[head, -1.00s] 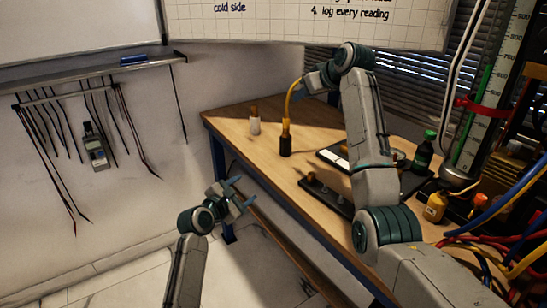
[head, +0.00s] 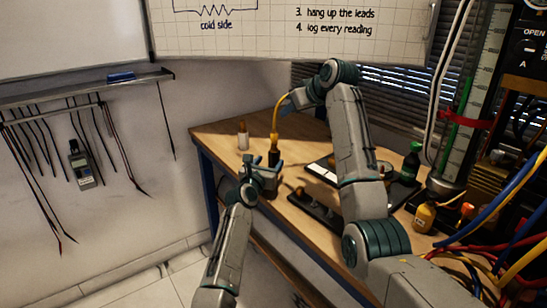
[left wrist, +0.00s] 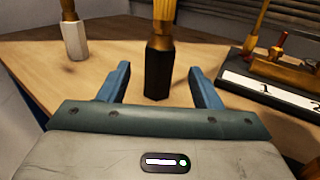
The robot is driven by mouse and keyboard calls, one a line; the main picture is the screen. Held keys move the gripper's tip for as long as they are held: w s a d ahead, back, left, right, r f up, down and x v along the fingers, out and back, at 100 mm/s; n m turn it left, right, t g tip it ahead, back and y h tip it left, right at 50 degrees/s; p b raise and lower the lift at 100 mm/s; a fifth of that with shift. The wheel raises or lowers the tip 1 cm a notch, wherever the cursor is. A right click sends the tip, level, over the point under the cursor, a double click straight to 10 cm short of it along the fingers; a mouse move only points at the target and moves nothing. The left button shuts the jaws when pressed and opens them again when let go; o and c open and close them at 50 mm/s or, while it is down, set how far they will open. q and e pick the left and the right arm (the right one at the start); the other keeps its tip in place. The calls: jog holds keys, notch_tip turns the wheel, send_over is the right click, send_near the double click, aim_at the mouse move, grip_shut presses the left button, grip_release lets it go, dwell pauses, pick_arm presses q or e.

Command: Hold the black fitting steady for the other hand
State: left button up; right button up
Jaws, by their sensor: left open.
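The black fitting (head: 273,158) stands upright on the wooden table, with a brass-coloured part and a yellow hose (head: 275,119) rising from its top. In the left wrist view the fitting (left wrist: 158,74) shows between my two blue fingers, with a gap on each side. My left gripper (head: 264,162) is open and empty, low at the fitting's near side; I cannot tell how far its tips reach around it. My right gripper (head: 289,103) is above the fitting, where the hose's upper end meets it. It appears closed on the hose, though its fingertips are small.
A white fitting with a brown top (head: 242,136) stands to the left, clear of my left gripper. A numbered board (left wrist: 268,97) lies right of the fitting. The table's left corner is bare.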

aim_at(272, 158)
pick_arm(q)
jog(key=shift+x, duration=2.95)
jog(key=c, duration=1.2)
jog(key=shift+c, duration=0.2)
